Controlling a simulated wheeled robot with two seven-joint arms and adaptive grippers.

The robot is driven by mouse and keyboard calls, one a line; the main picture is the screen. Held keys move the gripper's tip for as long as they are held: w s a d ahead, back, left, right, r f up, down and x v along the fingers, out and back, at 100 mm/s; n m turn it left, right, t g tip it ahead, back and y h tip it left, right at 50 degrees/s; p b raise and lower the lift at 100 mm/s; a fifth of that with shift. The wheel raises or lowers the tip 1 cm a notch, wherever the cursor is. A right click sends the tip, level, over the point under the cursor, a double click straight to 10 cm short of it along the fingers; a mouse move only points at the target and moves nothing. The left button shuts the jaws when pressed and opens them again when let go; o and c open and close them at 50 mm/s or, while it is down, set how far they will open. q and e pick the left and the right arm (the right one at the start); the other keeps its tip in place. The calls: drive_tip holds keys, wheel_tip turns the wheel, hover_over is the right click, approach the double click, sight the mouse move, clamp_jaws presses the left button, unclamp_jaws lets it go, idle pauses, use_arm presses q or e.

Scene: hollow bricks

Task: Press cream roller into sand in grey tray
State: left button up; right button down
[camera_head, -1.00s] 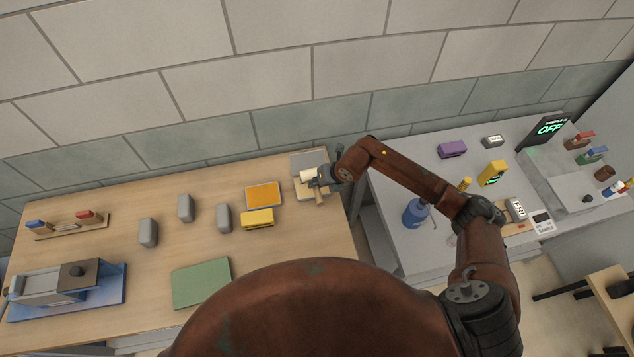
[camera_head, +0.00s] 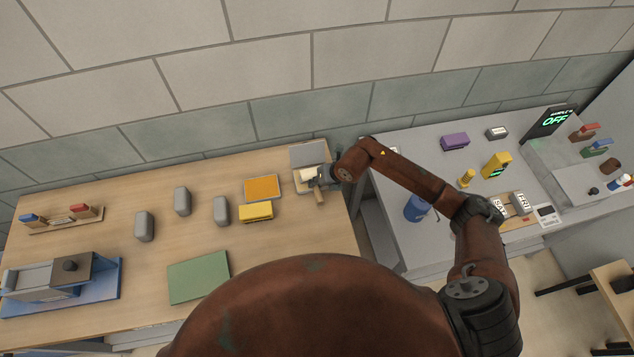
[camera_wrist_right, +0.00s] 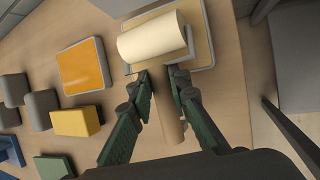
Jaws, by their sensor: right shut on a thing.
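The cream roller (camera_head: 308,174) is at the far right end of the wooden table. It lies across the sand (camera_wrist_right: 194,22) in the shallow grey tray (camera_wrist_right: 208,40), and looks low over or touching it; I cannot tell which. My right gripper (camera_head: 317,183) is at the roller's near side, shut on its wooden handle (camera_wrist_right: 167,115). In the right wrist view the fingers (camera_wrist_right: 160,85) stand on both sides of the handle, and the roller (camera_wrist_right: 152,37) is ahead of them. The gripper hides part of the tray in the head view. My left gripper is not in view.
An orange-filled tray (camera_head: 262,188) and a yellow block (camera_head: 256,211) are left of the grey tray. Several grey blocks (camera_head: 182,201), a green board (camera_head: 199,277) and a blue-based device (camera_head: 62,280) lie further left. A grey side table (camera_head: 440,160) stands right, across a gap.

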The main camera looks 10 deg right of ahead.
drive_tip(key=shift+f+b, duration=0.3)
drive_tip(key=shift+f, duration=0.1)
idle(1.5)
drive_tip(key=shift+r+p, duration=2.3)
drive_tip(key=shift+r, duration=1.25)
drive_tip(key=shift+f, duration=0.1)
